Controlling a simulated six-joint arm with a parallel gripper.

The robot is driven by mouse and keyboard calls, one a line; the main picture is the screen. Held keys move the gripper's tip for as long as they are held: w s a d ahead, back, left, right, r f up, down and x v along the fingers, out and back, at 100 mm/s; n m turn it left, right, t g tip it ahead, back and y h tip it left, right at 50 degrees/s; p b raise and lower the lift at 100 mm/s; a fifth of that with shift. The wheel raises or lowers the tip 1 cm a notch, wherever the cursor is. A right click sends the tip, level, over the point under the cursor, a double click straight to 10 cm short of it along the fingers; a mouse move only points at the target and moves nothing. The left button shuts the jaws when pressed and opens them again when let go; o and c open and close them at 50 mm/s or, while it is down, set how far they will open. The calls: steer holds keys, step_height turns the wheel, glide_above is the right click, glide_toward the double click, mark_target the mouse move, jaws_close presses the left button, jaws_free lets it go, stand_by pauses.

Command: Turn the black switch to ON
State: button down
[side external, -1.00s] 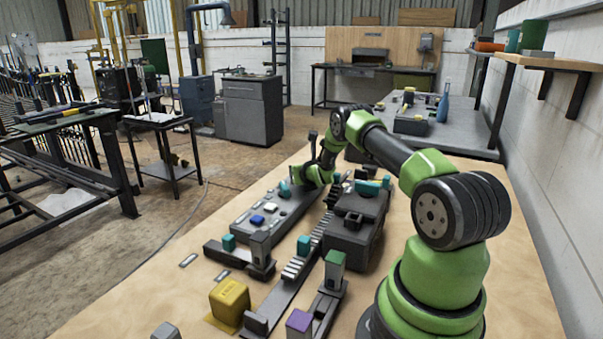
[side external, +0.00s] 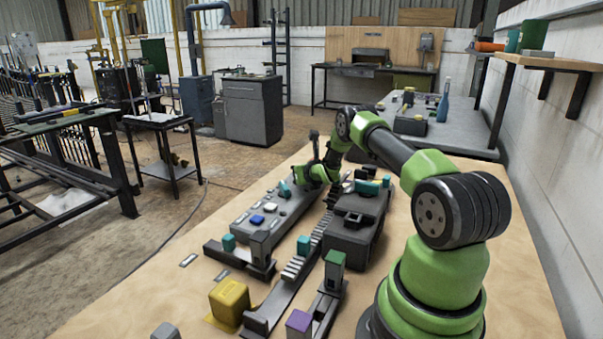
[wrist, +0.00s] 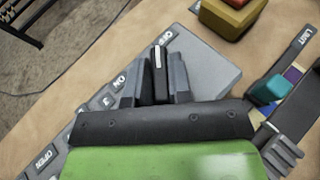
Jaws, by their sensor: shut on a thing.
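In the wrist view the black switch (wrist: 157,60) is a narrow knob with a white line on it. It stands between the two dark fingers of my gripper (wrist: 159,74), which is shut on it. The white line points up the picture, toward the OFF label (wrist: 166,37). The ON label (wrist: 119,83) lies to the lower left of the knob. The knob's base is hidden by the fingers. In the side view my gripper is over the far end of the grey panel (side external: 262,228), and the switch cannot be made out there.
A red and yellow block (wrist: 232,14) sits beyond the panel in the wrist view. A teal block (wrist: 267,89) lies by a strip marked LIMIT at the right. In the side view a dark box (side external: 352,232) stands right of the panel, with a yellow block (side external: 230,301) nearer.

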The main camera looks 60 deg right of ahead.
steer(key=n+t+y, duration=0.2)
steer(key=n, duration=0.1)
steer(key=shift+s+d+y, duration=0.1)
steer(key=shift+d+y, duration=0.1)
steer(key=shift+y, duration=0.2)
steer(key=shift+n+t+y, duration=0.5)
steer(key=shift+n+y, duration=0.9)
steer(key=shift+y, duration=0.2)
steer(key=shift+n+y, duration=0.3)
steer(key=shift+y, duration=0.1)
steer(key=c, duration=1)
jaws_free()
steer(key=shift+c, duration=0.2)
steer(key=v, duration=0.7)
steer(key=shift+s+r, duration=0.15)
steer(key=shift+s, duration=0.05)
